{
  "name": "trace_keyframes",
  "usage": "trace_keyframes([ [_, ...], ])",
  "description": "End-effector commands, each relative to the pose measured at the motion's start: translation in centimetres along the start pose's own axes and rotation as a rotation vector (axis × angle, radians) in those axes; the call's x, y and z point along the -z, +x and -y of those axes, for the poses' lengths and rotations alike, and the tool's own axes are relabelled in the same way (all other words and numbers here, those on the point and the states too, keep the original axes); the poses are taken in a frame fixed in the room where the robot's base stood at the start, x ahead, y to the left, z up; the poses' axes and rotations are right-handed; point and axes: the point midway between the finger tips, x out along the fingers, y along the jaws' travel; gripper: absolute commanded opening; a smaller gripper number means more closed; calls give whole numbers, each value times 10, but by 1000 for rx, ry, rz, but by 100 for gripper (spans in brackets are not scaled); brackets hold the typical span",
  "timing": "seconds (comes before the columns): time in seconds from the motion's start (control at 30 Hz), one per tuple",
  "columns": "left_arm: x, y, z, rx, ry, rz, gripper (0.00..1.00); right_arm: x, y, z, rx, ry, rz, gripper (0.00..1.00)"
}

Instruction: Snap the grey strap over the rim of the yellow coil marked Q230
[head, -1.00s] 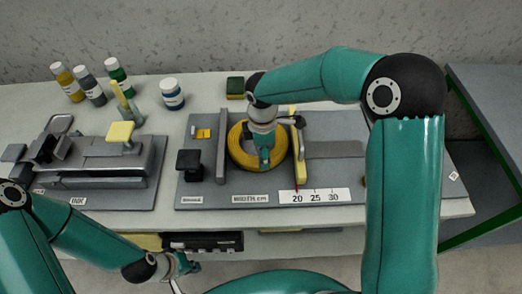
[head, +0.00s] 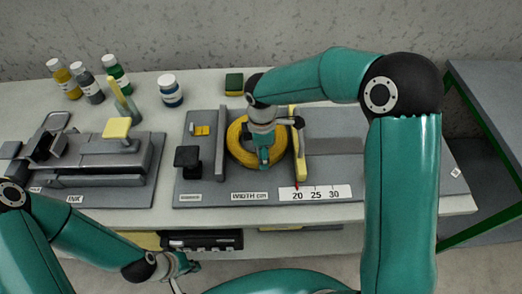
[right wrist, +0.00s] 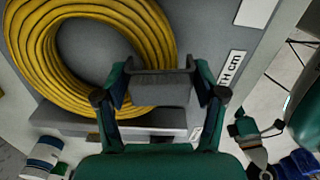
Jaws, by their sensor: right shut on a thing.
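The yellow coil (head: 236,139) lies flat on the grey board of the width jig, beside an upright grey plate. It fills the upper left of the right wrist view (right wrist: 150,38). No Q230 mark is legible. My right gripper (head: 264,160) reaches down over the coil from above. In the right wrist view my right gripper (right wrist: 160,92) is shut on the grey strap (right wrist: 160,93), which sits between its fingers at the coil's edge. I cannot tell whether the strap touches the rim. My left gripper (head: 183,268) hangs empty in front of the bench, its fingers apart.
The jig has a yellow pointer bar (head: 299,165), a scale (head: 315,193) and a black knob (head: 188,158). An ink device (head: 100,160) stands left. Several bottles (head: 115,75) and a green sponge (head: 234,84) stand behind. The bench front edge is clear.

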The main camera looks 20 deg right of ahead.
Motion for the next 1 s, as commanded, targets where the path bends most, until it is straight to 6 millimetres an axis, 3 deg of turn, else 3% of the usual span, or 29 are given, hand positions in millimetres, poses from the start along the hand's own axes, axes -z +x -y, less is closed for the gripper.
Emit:
trace_keyframes([
  [1.0, 0, 8, 3, 0, 0, 0, 0, 1, 12, 0, 0, -2, 0, 54],
])
